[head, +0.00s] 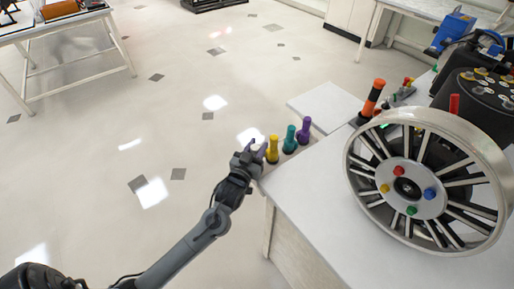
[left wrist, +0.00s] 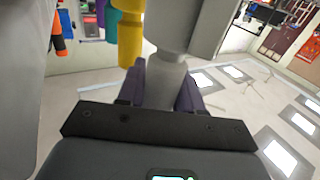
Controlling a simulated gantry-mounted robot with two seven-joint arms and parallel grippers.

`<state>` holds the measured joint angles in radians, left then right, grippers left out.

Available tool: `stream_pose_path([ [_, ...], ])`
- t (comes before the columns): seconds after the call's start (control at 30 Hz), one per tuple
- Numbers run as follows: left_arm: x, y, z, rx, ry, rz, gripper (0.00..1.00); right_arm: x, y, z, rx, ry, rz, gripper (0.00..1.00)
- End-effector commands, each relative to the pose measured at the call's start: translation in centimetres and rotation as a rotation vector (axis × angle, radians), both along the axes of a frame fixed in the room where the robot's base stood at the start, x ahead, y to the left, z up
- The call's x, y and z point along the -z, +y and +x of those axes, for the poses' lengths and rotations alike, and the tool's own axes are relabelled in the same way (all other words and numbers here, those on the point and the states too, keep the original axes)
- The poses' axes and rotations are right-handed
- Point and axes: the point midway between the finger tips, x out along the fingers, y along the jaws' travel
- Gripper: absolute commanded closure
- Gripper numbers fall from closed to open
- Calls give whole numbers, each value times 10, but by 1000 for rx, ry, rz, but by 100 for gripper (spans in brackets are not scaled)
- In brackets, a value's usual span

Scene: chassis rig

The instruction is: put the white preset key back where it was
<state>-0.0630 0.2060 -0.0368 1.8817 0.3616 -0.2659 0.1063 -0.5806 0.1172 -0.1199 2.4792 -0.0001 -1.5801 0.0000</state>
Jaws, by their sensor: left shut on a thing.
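The white preset key (left wrist: 170,75) shows as a pale grey-white shape with a narrow neck between the purple fingers of my left gripper (left wrist: 170,98) in the left wrist view. The fingers are shut on it. In the head view my left gripper (head: 251,157) is at the table's left edge, just left of the yellow key (head: 272,152); the white key is mostly hidden there. The teal key (head: 290,141) and purple key (head: 304,132) stand upright in the same row. I cannot tell whether the white key touches the table. My right gripper is not in view.
A spoked wheel (head: 358,160) with coloured nuts stands on the white table (head: 310,190) to the right. An orange and black tool (head: 372,98) stands behind the keys. Table surface in front of the keys is clear; open floor lies to the left.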

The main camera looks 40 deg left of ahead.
Motion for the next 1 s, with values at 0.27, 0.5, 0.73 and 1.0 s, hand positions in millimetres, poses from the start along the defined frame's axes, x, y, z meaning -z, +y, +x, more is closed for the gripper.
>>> stream_pose_path([
  [0.27,3,0,0,0,1,0,42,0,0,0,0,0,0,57],
  [0.5,3,0,0,0,1,0,39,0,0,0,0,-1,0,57],
  [0.73,0,-2,-6,1,3,-1,39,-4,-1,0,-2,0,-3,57],
  [1.0,0,-15,-48,1,5,-1,39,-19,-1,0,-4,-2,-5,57],
])
